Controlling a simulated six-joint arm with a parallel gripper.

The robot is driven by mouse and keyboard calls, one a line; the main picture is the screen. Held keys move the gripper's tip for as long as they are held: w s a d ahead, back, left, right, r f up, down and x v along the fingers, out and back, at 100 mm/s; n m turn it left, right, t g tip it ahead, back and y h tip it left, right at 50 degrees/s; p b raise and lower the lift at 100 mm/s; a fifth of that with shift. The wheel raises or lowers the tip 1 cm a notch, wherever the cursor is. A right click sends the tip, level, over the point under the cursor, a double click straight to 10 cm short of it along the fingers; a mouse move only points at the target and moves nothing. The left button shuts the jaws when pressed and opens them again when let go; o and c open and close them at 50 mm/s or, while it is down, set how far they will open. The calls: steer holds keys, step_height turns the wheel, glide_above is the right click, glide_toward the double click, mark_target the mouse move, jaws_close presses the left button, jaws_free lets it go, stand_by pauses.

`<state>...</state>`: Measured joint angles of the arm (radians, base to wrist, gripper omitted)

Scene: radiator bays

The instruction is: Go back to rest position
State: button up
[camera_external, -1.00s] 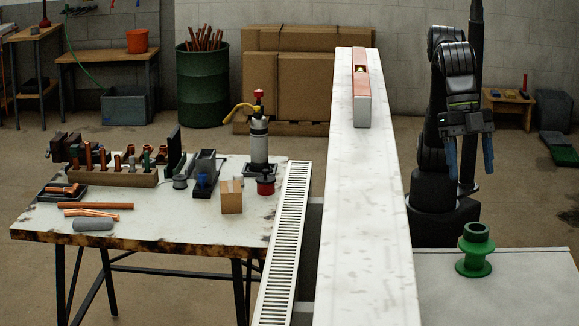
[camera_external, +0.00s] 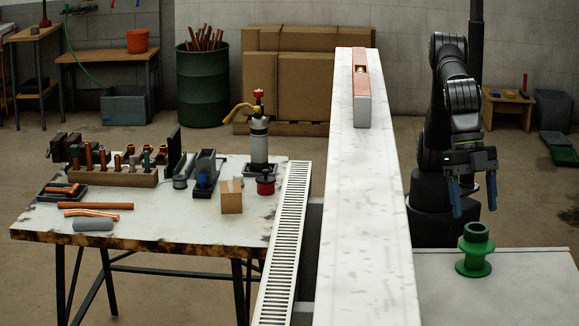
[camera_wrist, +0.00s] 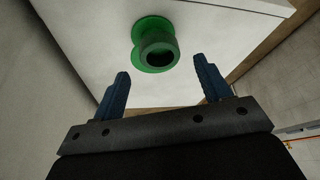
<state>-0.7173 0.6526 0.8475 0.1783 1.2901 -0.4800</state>
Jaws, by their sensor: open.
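My gripper (camera_external: 474,197) hangs over the floor beside my base, fingers pointing down, behind the white table on the right. Its two blue fingers are apart with nothing between them. In the wrist view my gripper (camera_wrist: 163,88) shows the same open, empty fingers. A green flanged spool (camera_external: 475,250) stands upright on the white table (camera_external: 530,290), in front of and apart from my gripper. The spool also shows in the wrist view (camera_wrist: 142,53), beyond the fingertips.
A long white wall top (camera_external: 365,210) runs left of my arm, with a red and white level-like bar (camera_external: 361,88) on it. Left of it stands a workbench (camera_external: 150,225) with copper pipes, a torch (camera_external: 258,135) and a small box (camera_external: 231,196). The white table is mostly bare.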

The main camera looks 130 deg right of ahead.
mark_target(478, 228)
steer(key=x, duration=0.3)
steer(key=shift+a+f, duration=0.15)
steer(key=shift+f, duration=0.2)
steer(key=shift+w+a+r, duration=0.1)
steer(key=shift+r, duration=1.7)
